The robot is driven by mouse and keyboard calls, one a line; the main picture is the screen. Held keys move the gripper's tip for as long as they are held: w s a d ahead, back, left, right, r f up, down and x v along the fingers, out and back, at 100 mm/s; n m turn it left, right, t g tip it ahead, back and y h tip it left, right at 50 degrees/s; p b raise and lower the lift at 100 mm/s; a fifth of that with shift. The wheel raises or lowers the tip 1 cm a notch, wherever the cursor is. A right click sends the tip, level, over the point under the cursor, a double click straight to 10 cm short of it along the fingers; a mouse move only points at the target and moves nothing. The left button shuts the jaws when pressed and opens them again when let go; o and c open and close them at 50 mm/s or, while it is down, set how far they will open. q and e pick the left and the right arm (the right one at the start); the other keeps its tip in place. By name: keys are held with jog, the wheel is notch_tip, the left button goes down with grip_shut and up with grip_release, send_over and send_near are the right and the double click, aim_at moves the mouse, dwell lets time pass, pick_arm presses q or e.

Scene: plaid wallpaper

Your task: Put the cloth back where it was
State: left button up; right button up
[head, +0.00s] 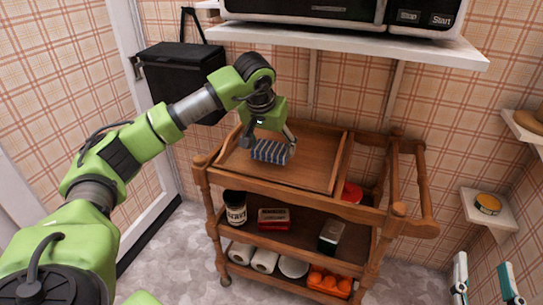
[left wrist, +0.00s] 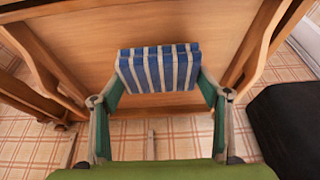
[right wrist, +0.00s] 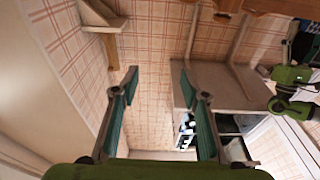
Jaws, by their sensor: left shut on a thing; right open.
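The cloth (head: 271,151) is blue with white stripes and looks folded. My left gripper (head: 268,142) is shut on it, over the wooden tray on top of the trolley. In the left wrist view the cloth (left wrist: 160,70) sits between the two fingertips (left wrist: 160,88). I cannot tell whether the cloth touches the tray surface. My right gripper (right wrist: 165,85) is open and empty, away from the trolley; its fingertips also show at the lower right of the head view (head: 484,270).
The wooden trolley (head: 290,200) has a raised-rim tray (head: 310,170) on top. Its lower shelves hold a dark jar (head: 236,207), a red tin (head: 273,218), a dark box (head: 331,236) and white rolls (head: 264,261). A shelf with a microwave (head: 345,12) overhangs behind. A black bag (head: 178,75) hangs left.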

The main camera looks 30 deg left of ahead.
aim_at(270, 149)
pick_arm(q)
notch_tip(270, 149, down, 3)
jog(key=shift+b, duration=0.65)
jog(key=shift+f, duration=0.1)
pick_arm(e)
notch_tip(270, 149, up, 7)
jog(key=s+t+y, duration=0.1)
jog(key=s+t, duration=0.1)
jog(key=t, duration=0.1)
jog(key=shift+s+a+t, duration=0.15)
jog(key=shift+s+t, duration=0.1)
jog(key=shift+t, duration=0.15)
pick_arm(q)
jog(key=shift+f, duration=0.15)
jog(key=o, duration=1.1)
jog(key=shift+c, duration=0.2)
